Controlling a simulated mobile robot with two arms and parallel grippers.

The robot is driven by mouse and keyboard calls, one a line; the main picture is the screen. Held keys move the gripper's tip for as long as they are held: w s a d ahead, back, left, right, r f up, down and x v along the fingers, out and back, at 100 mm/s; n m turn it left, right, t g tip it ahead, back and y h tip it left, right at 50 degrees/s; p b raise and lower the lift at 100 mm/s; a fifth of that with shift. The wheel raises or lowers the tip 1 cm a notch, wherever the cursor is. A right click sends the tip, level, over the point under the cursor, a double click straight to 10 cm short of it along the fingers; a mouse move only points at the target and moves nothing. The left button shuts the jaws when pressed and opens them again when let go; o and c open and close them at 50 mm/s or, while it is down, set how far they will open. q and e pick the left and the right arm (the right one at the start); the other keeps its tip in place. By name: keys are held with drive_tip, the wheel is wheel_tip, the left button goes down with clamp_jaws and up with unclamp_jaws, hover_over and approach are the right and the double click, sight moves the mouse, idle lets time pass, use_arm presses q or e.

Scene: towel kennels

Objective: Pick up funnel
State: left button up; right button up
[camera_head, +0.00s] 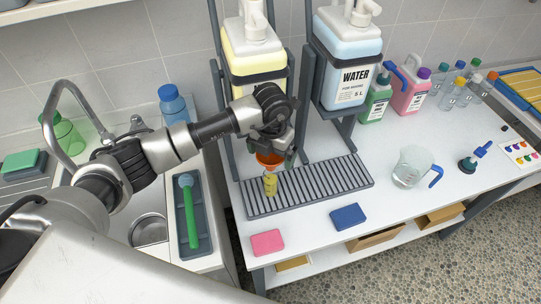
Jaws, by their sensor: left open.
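The orange funnel (269,161) sits at the mouth of a small yellow bottle (270,186) on the grey slatted drip tray (322,188). My left gripper (276,152) is open, directly over the funnel, with fingers close around its upper rim. Whether the fingers touch the funnel cannot be told, as the gripper hides part of it. My right gripper is not in view.
A yellow dispenser (251,47) and a WATER dispenser (349,50) stand on dark frames behind the tray. A measuring jug (410,168), pink sponge (267,243) and blue sponge (348,217) lie on the white counter. A sink is at left.

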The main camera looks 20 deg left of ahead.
use_arm(q)
drive_tip(key=shift+f, duration=0.1)
drive_tip(key=shift+c, duration=0.3)
drive_tip(key=c, duration=0.7)
drive_tip(key=shift+c, duration=0.4)
